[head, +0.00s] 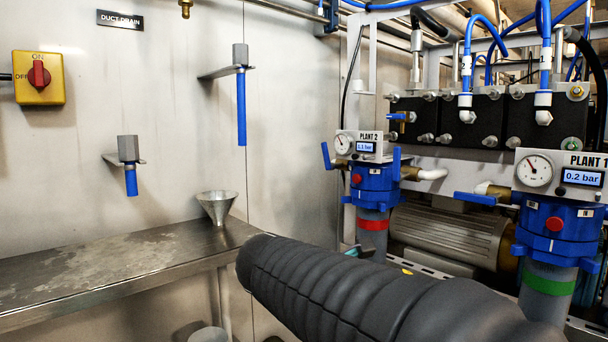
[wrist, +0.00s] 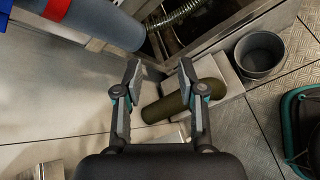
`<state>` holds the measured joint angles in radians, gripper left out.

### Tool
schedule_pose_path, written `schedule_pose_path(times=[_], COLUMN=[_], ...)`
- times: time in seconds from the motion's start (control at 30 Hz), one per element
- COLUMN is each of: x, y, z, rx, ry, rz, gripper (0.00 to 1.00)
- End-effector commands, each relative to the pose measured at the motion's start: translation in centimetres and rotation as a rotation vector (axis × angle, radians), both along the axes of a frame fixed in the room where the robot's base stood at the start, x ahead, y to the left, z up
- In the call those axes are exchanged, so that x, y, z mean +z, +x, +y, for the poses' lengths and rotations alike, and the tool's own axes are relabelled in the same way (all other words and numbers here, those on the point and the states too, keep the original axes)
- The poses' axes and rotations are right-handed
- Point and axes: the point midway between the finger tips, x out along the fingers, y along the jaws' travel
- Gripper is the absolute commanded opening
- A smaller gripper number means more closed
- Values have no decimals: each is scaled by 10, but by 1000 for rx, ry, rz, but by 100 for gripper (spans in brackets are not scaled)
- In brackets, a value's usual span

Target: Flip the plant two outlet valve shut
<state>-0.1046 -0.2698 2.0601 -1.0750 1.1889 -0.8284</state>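The plant 2 unit (head: 374,180) has a blue head, a gauge and a 1.1 bar display, with a red band below. One blue lever (head: 326,156) stands near upright at its left. Another blue lever (head: 396,164) stands upright at its right, by a brass fitting and white elbow. I cannot tell which is the outlet valve. My gripper (wrist: 160,75) is open and empty in the wrist view, pointing down toward the floor. A grey cylinder (wrist: 95,20) is at that view's upper left, clear of the fingers. In the head view my dark arm hides most of the gripper.
The plant 1 unit (head: 555,215) stands at right with a horizontal blue lever (head: 475,198). A steel bench (head: 110,265) with a funnel (head: 217,205) is at left. A motor (head: 450,235) sits behind the units. A grey bucket (wrist: 260,55) and an olive-brown cylinder (wrist: 190,98) are low down.

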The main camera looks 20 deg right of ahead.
Motion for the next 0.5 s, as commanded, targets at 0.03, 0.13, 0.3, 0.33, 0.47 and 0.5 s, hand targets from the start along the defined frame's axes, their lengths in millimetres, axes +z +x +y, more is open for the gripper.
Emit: schedule_pose_path(times=[0.03,0.13,0.3,0.33,0.47,0.5], x=[17,58,122,132,159,165], y=[22,62,124,132,158,162], z=[-3,-4,15,20,41,45], rx=[44,116,161,158,140,133], ry=[-123,-392,-817,-878,-1073,-1109], rz=[64,196,401,430,521,538], gripper=[40,40,40,40,40,40])
